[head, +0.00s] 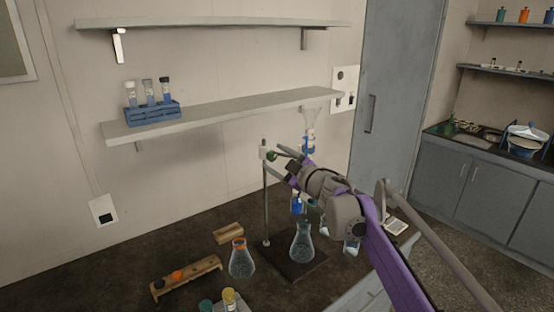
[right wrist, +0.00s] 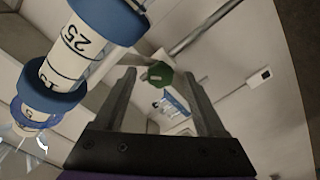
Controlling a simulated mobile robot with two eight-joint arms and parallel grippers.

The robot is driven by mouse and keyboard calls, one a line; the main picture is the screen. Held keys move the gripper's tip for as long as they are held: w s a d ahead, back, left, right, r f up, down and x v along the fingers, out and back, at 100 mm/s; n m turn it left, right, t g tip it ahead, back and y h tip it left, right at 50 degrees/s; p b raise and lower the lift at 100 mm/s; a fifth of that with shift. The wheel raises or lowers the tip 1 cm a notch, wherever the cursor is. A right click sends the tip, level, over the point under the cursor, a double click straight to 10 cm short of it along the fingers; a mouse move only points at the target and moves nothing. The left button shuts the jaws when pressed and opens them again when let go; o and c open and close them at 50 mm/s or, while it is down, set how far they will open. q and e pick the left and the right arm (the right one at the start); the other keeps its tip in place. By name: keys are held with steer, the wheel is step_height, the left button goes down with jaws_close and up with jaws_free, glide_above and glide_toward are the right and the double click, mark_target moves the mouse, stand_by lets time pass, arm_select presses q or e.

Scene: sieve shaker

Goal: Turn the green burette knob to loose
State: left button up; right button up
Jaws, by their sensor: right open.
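The green knob (head: 271,155) sits at the clamp near the top of the stand rod (head: 265,205). My right gripper (head: 281,156) is open, with its fingers pointing left at the knob. In the right wrist view the green knob (right wrist: 159,74) shows between the tips of the open right gripper (right wrist: 160,78). I cannot tell whether either finger touches it. The burette (head: 309,142), with blue bands and a clear funnel top, stands upright behind my right wrist, which hides part of it. It also shows close on the left of the right wrist view (right wrist: 68,55). My left gripper is not in view.
A flask (head: 302,243) stands on the dark stand base (head: 317,262). An orange-rimmed flask (head: 241,260) and a wooden rack (head: 190,278) are to the left. The lower shelf (head: 225,110) holds a blue tube rack (head: 152,115).

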jaws_close()
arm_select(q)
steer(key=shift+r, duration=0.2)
arm_select(e)
steer(key=shift+n, duration=0.4)
steer(key=n+p, duration=0.1)
steer(key=n, duration=0.2)
steer(key=shift+r+n, duration=0.1)
steer(key=shift+n, duration=0.2)
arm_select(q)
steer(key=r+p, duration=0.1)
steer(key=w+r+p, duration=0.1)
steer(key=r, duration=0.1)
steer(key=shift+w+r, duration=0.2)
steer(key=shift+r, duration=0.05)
arm_select(e)
steer(key=n, duration=0.4)
steer(key=shift+n, duration=0.4)
jaws_free()
